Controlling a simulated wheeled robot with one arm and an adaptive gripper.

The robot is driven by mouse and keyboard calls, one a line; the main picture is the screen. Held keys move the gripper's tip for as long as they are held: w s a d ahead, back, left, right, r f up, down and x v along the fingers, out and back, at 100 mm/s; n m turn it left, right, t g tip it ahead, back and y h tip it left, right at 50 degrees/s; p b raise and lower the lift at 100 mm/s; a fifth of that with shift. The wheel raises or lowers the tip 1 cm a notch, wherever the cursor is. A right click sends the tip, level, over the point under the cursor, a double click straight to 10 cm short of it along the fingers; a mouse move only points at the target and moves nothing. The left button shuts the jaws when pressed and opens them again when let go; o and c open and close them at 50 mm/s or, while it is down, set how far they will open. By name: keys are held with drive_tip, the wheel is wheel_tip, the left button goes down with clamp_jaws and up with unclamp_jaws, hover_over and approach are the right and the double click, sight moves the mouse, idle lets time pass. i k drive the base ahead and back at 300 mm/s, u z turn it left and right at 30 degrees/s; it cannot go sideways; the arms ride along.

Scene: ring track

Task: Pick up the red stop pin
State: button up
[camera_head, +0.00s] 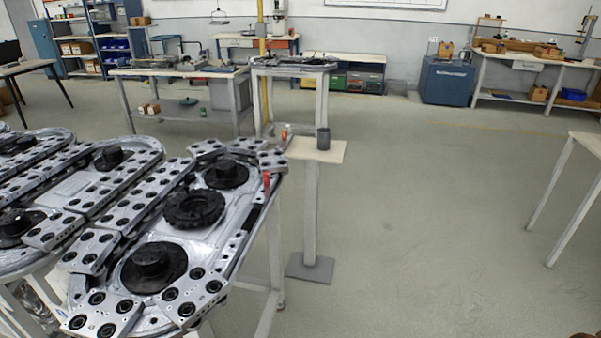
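A small upright red piece (266,181), which looks like the red stop pin, stands at the right edge of the near ring track (205,240). It is small in the picture, and its lower part is hard to make out. Another small item (285,132), red and whitish, stands at the left side of a small pedestal table behind the track; I cannot tell what it is. My gripper is not in view.
The pedestal table (330,153) holds a dark grey cup (323,138) and has a square foot on the floor. Another track table (292,66) and workbenches (190,72) stand behind. A pale table (588,142) is at the right. The floor (430,220) between is clear.

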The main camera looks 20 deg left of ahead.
sight(265, 178)
drive_tip(key=u, duration=0.05)
drive_tip(key=i, duration=1.45)
drive_tip(key=u, duration=3.4)
